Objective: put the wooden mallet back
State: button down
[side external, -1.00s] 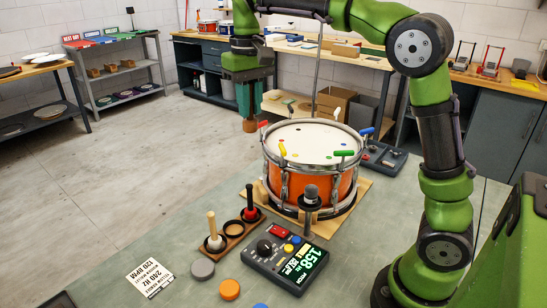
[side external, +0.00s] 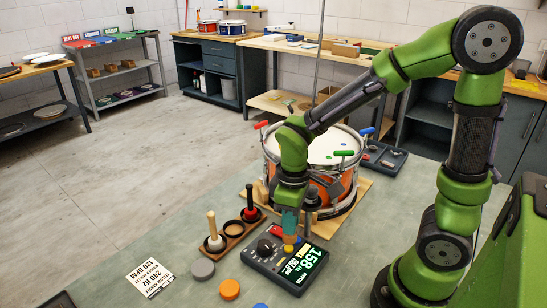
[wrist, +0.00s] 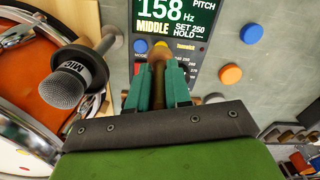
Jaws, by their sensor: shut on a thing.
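My gripper (side external: 290,218) is shut on the wooden mallet (wrist: 158,72), a brown shaft between the teal fingers in the wrist view. In the side view the gripper points down over the front of the drum bench, and only a small brown part of the mallet shows below the fingers, above the pitch meter (side external: 307,268). Whether it touches the meter I cannot tell. A mallet rack (side external: 236,238) stands left of the gripper. It holds a pale-headed mallet (side external: 212,229) and a red mallet (side external: 251,202), with an empty ring between them.
The drum (side external: 310,145) stands just behind my gripper. A microphone (wrist: 80,86) stands close by, left of the fingers in the wrist view. Grey (side external: 202,269) and orange (side external: 229,289) discs and a printed card (side external: 149,278) lie in front.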

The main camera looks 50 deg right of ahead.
jog(key=shift+w+a+f, duration=0.35)
jog(key=shift+w+f, duration=0.45)
jog(key=shift+w, duration=1.85)
jog(key=shift+w+a+f, duration=0.4)
jog(key=shift+w+f, duration=0.4)
jog(key=shift+w, duration=1.8)
jog(key=shift+w+a+f, duration=0.35)
jog(key=shift+w+f, duration=0.45)
jog(key=shift+w, duration=1.85)
jog(key=shift+f, duration=0.1)
jog(key=c, duration=1.5)
grip_release()
jog(key=o, duration=0.4)
jog(key=shift+o, duration=0.2)
